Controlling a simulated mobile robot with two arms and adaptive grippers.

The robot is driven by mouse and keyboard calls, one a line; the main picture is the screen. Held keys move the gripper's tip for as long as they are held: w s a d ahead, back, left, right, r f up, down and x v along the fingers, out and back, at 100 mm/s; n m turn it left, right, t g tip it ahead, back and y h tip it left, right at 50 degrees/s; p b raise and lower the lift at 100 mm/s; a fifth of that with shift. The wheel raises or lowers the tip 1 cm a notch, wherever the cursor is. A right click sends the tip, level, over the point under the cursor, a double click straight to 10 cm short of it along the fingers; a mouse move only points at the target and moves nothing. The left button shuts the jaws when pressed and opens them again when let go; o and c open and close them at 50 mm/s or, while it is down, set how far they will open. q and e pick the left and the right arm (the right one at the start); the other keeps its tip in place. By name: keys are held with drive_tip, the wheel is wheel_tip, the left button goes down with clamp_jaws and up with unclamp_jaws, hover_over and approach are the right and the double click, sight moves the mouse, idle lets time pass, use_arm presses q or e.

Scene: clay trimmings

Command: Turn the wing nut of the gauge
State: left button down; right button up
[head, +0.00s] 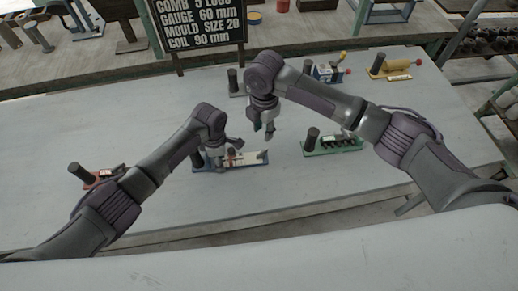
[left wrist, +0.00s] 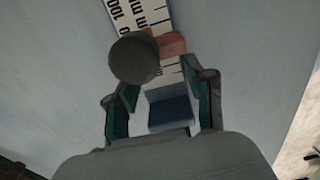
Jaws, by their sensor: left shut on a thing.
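The gauge (head: 245,160) lies on the table, with a white scale, a reddish slider and a blue base. In the left wrist view its scale (left wrist: 150,14), orange slider (left wrist: 171,43) and blue end (left wrist: 170,114) show. A dark round post top (left wrist: 134,57) hides part of it. My right gripper (head: 264,131) is above and behind the gauge, open and empty, pointing down. I cannot make out the wing nut clearly.
A green fixture (head: 333,147) with a dark post stands to the right. A red fixture (head: 100,178) is at the left, near my left arm. A black sign (head: 199,23) stands at the back.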

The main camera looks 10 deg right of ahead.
sight(263, 152)
wheel_tip(263, 152, down, 11)
drive_tip(key=shift+f, duration=0.2)
idle(0.3)
clamp_jaws()
